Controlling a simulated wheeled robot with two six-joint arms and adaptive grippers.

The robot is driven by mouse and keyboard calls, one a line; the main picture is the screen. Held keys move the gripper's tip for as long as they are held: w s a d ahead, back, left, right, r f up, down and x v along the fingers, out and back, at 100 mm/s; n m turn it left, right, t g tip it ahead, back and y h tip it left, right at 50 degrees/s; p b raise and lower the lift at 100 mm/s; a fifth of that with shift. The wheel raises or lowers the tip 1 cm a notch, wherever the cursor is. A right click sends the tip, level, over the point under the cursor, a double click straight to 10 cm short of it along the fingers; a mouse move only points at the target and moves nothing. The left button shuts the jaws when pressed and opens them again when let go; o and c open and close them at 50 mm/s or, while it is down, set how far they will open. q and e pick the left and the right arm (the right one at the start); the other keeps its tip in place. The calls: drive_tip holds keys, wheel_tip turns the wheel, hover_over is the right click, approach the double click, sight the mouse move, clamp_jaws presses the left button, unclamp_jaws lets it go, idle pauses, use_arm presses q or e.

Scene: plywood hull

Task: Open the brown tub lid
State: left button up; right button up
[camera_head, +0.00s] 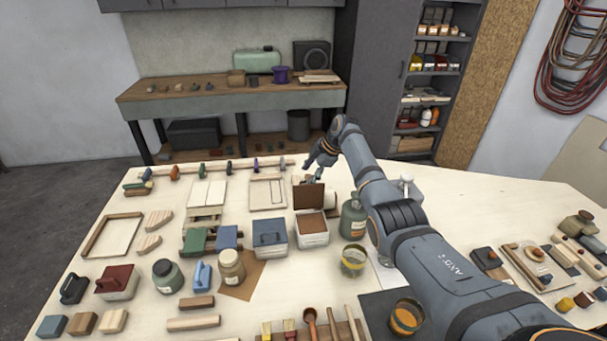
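The brown tub (313,240) is a pale box at the middle of the table, with a brown surface showing inside its open top. Its brown lid (308,196) stands up at the tub's back edge, roughly upright. My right gripper (314,178) is just behind and above the lid, at the end of the arm that comes in from the lower right. Its fingers are small and partly hidden, so I cannot tell whether they touch the lid or are open or shut. My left gripper is out of view.
A blue-lidded tub (270,238) stands close on the left, and a green bottle (353,220) on the right. A red-lidded tub (117,283) is at the front left. Jars, blocks and brushes crowd the front. The table's back right is clear.

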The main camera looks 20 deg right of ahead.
drive_tip(key=shift+t, duration=0.5)
drive_tip(key=w+d+r, duration=0.1)
drive_tip(key=r, duration=0.1)
drive_tip(key=d+r+p, duration=0.1)
drive_tip(key=r, duration=0.2)
drive_tip(key=w+r, duration=0.1)
drive_tip(key=r, duration=0.2)
drive_tip(key=shift+w+d+r, duration=0.2)
drive_tip(key=shift+w+d, duration=0.1)
drive_tip(key=shift+d, duration=0.1)
drive_tip(key=shift+c, duration=0.3)
drive_tip(key=shift+s+d+r, duration=0.1)
drive_tip(key=shift+d+r, duration=0.05)
drive_tip(key=shift+d, duration=0.1)
drive_tip(key=shift+c, duration=0.8)
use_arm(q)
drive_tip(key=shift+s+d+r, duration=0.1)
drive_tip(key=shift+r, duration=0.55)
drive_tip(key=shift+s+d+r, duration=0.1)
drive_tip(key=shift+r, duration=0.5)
use_arm(e)
drive_tip(key=v, duration=1.2)
drive_tip(key=shift+s+d+f, duration=0.2)
drive_tip(key=shift+s, duration=0.2)
